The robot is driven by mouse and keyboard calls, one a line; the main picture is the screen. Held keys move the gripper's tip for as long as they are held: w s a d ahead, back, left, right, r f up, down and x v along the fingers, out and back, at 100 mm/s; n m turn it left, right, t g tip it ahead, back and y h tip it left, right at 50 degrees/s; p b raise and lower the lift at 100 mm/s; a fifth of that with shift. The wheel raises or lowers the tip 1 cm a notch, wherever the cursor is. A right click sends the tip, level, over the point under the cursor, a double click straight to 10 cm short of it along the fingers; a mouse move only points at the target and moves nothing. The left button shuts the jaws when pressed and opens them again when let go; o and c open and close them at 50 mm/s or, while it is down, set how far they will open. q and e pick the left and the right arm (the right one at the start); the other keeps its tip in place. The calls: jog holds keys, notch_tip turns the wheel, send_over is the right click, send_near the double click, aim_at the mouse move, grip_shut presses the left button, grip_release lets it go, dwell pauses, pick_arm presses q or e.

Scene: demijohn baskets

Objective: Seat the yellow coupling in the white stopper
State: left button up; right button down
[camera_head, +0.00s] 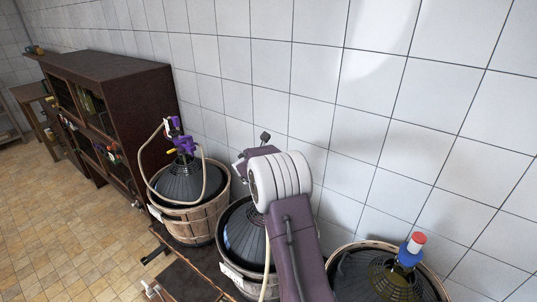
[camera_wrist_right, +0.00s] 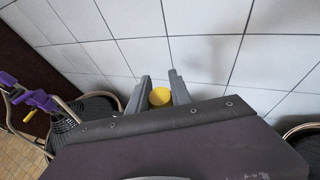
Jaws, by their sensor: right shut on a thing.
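My right gripper (camera_wrist_right: 160,77) has its two grey fingers on either side of the yellow coupling (camera_wrist_right: 160,97) and is shut on it. Only the round yellow top of the coupling shows, in the right wrist view. In the head view my right arm rises over the middle demijohn (camera_head: 243,236), and its wrist hides the gripper's fingers and the coupling. The neck of that demijohn is hidden behind the arm. I cannot make out the white stopper in either view. My left gripper is not in view.
The left demijohn (camera_head: 186,180) stands in a wooden basket, with a purple fitting (camera_head: 183,143) and a pale hose. The right demijohn (camera_head: 375,280) has a blue cap (camera_head: 410,254) with a red and white top. A tiled wall (camera_head: 390,100) is close behind; a dark cabinet (camera_head: 130,95) stands left.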

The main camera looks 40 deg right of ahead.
jog(key=shift+f, duration=0.15)
jog(key=c, duration=1.3)
grip_release()
jog(key=shift+c, duration=0.2)
jog(key=shift+o, duration=1.2)
jog(key=shift+s, duration=0.15)
jog(key=shift+d, duration=0.1)
